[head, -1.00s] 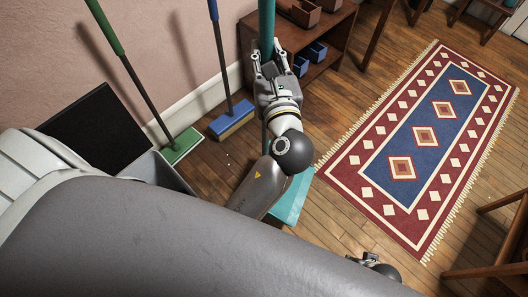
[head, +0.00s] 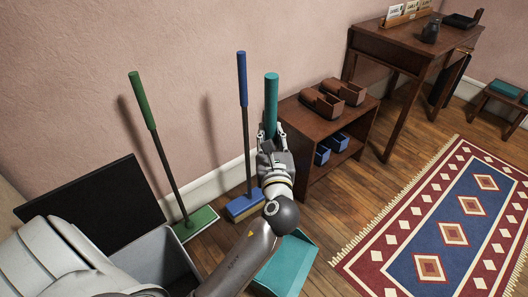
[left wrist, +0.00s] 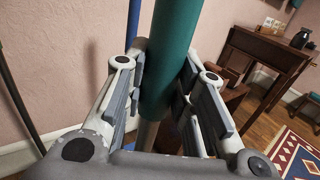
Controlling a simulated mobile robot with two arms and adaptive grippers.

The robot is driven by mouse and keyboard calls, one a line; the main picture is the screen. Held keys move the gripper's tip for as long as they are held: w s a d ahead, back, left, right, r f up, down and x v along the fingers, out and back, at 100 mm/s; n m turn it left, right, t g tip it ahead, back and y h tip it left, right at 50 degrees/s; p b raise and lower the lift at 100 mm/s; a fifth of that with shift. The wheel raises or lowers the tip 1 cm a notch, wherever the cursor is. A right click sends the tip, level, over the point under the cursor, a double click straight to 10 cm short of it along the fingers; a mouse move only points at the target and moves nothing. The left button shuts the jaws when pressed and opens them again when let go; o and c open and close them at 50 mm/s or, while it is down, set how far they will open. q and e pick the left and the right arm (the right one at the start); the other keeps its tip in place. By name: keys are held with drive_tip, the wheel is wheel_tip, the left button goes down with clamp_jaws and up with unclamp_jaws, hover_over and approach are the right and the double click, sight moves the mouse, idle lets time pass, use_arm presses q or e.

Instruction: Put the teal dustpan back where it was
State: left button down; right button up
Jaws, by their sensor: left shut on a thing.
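The teal dustpan has a long upright handle (head: 271,100) and a wide teal pan (head: 288,266) low by the floor. My left gripper (head: 270,140) is shut on the handle, around its lower teal part. In the left wrist view the handle (left wrist: 172,70) stands between the two fingers of the gripper (left wrist: 165,90). My arm hides the middle of the dustpan, and I cannot tell whether the pan touches the floor. My right gripper is not in view.
A green broom (head: 160,150) and a blue broom (head: 245,130) stand against the pink wall. An open bin with a black lid (head: 90,215) is at left. A patterned rug (head: 450,230) lies right; bare floor lies between.

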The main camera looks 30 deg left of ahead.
use_arm(q)
drive_tip(key=w+a+f+b, duration=0.2)
drive_tip(key=a+f+b, duration=0.1)
drive_tip(key=f, duration=0.4)
drive_tip(key=shift+f+b, duration=0.2)
drive_tip(key=shift+b, duration=0.2)
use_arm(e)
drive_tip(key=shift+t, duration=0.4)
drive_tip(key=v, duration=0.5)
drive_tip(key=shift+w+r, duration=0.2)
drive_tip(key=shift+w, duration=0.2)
use_arm(q)
drive_tip(key=shift+a+f, duration=0.1)
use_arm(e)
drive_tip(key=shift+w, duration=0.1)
use_arm(q)
drive_tip(key=c, duration=1.2)
unclamp_jaws()
drive_tip(key=shift+f, duration=0.1)
